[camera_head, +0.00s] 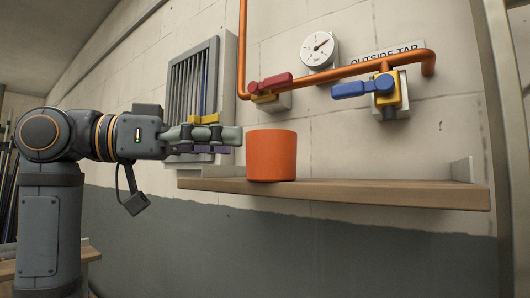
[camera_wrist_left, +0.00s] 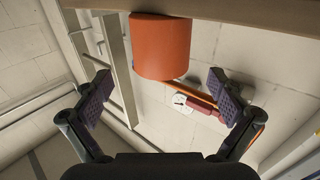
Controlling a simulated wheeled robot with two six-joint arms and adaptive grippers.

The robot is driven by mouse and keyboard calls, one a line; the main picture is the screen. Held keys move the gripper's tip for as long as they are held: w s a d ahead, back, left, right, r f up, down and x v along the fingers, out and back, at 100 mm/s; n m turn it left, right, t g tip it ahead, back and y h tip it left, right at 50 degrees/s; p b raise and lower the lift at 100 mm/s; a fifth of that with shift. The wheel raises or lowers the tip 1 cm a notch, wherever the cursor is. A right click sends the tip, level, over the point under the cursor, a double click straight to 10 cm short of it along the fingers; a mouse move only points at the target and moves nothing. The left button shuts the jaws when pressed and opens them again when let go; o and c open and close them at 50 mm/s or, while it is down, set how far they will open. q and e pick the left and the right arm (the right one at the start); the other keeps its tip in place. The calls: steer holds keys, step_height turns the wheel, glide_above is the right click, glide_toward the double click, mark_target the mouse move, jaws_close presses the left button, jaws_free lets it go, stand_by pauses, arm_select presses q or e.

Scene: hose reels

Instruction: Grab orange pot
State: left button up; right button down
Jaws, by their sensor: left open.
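The orange pot (camera_head: 271,156) stands upright on a wooden shelf (camera_head: 400,193) against the wall. My left gripper (camera_head: 238,136) is level with the pot and just to its left in the head view, fingers pointing toward it. In the left wrist view the pot (camera_wrist_left: 160,46) shows upside down at the top, beyond and between the two spread fingers (camera_wrist_left: 165,95). The fingers are open with nothing between their pads, and they appear apart from the pot. My right gripper is in neither view.
An orange pipe (camera_head: 350,70) with a red-handled valve (camera_head: 271,84) and a blue-handled valve (camera_head: 364,88) runs above the shelf. A round gauge (camera_head: 319,49) and a barred vent (camera_head: 192,85) are on the wall. The shelf right of the pot is clear.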

mark_target(258, 134)
arm_select(q)
steer(key=x, duration=0.2)
steer(key=shift+d, duration=0.3)
steer(key=d+p, duration=0.1)
steer(key=d+r+p, duration=0.1)
steer(key=p, duration=0.1)
steer(key=shift+w+r, duration=0.3)
steer(key=shift+w, duration=0.05)
steer(key=shift+w+d+f+p, duration=0.15)
steer(key=shift+d+p, duration=0.05)
steer(key=shift+d, duration=0.15)
steer(key=shift+w+d+f+p, duration=0.1)
steer(key=shift+w+d+p, duration=0.1)
steer(key=shift+d, duration=0.2)
steer(key=shift+d+f, duration=0.15)
steer(key=shift+d, duration=0.3)
steer(key=shift+a, duration=0.3)
steer(key=c, duration=1)
steer(key=shift+d, duration=0.15)
steer(key=c, duration=0.3)
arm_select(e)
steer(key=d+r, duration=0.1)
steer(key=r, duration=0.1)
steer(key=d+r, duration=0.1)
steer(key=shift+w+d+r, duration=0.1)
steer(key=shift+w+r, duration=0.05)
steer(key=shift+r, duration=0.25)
